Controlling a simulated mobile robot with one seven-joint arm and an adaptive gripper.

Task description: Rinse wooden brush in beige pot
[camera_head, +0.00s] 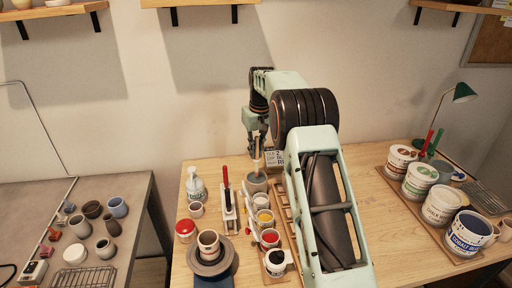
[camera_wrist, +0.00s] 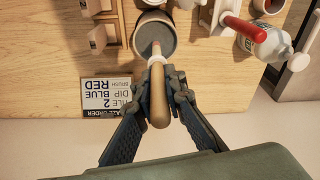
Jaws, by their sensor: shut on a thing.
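My gripper (camera_head: 258,152) is shut on the wooden brush (camera_wrist: 158,102); it also shows in the wrist view (camera_wrist: 163,78). The pale wooden handle sticks out between the fingers toward the wrist camera. In the head view the pot (camera_head: 256,186) stands on the wooden table, directly below my gripper. The brush (camera_head: 256,167) points down into its opening. I cannot tell how deep the tip is or whether it touches the pot.
A sign (camera_head: 274,158) stands right behind the pot. A red-handled tool in a white holder (camera_head: 229,211) is to the left, near a spray bottle (camera_head: 196,187). Paint cups (camera_head: 264,219) stand in front. Large paint tubs (camera_head: 467,235) line the right side.

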